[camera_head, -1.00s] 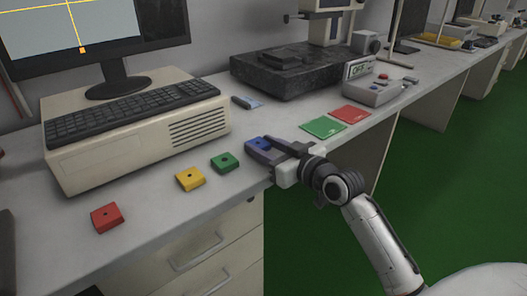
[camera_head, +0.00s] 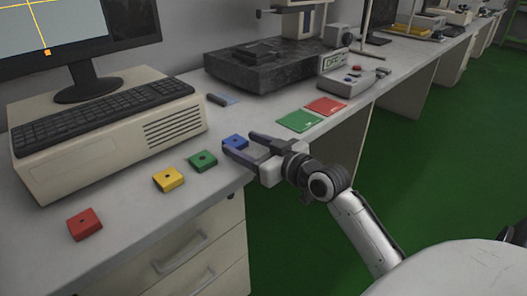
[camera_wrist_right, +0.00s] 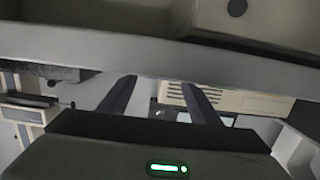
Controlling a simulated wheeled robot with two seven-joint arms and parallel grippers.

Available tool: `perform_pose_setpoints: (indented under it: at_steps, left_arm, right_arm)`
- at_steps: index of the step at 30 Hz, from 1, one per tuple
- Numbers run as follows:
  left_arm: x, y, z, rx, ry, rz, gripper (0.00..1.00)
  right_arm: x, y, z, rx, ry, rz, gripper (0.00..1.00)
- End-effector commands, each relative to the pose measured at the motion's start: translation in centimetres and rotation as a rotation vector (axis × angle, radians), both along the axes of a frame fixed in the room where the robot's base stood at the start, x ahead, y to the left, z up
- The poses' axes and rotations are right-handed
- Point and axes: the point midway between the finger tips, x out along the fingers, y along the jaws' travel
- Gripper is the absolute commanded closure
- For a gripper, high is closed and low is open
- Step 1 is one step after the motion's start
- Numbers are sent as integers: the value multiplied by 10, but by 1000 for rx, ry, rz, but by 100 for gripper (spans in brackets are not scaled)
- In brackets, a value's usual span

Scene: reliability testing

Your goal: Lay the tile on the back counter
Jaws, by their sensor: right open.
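Several small square tiles with a dark centre hole lie in a row on the light grey counter (camera_head: 130,222): red (camera_head: 84,224), yellow (camera_head: 168,179), green (camera_head: 202,161) and blue (camera_head: 235,142). The pictures do not show which one the task names. My right gripper (camera_head: 241,145) is open at the counter's front edge, its fingertips around or just short of the blue tile; contact cannot be told. Its two fingers also show apart in the right wrist view (camera_wrist_right: 157,92), with no tile visible between them. My left gripper is not in view.
A green flat square (camera_head: 299,120) and a red one (camera_head: 325,106) lie right of the blue tile. Behind stand a beige computer case (camera_head: 60,174) with a keyboard (camera_head: 100,112), a dark stone block (camera_head: 265,75) and a small meter box (camera_head: 345,80). Drawers (camera_head: 185,255) sit below.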

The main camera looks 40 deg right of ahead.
Motion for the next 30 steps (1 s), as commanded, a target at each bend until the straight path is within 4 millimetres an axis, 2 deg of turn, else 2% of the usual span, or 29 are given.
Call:
perform_pose_setpoints:
  at_steps: [6, 12, 20, 23, 26, 27, 30]
  left_arm:
    - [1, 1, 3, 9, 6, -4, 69]
    - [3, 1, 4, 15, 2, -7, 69]
    - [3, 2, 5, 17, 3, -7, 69]
    - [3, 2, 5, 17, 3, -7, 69]
    - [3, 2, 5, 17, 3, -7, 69]
    - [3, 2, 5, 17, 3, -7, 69]
    - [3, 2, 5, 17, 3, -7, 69]
  right_arm:
    - [-46, -3, 8, -4, 5, 2, 43]
    - [-80, -6, 12, -4, 4, 2, 43]
    - [-100, -6, 11, 0, 9, 2, 43]
    - [-107, 7, -19, 12, 68, 7, 43]
    - [-123, 37, -81, 30, 189, 24, 43]
    - [-134, 54, -109, 34, 245, 35, 43]
    - [-168, 102, -171, 44, 378, 73, 43]
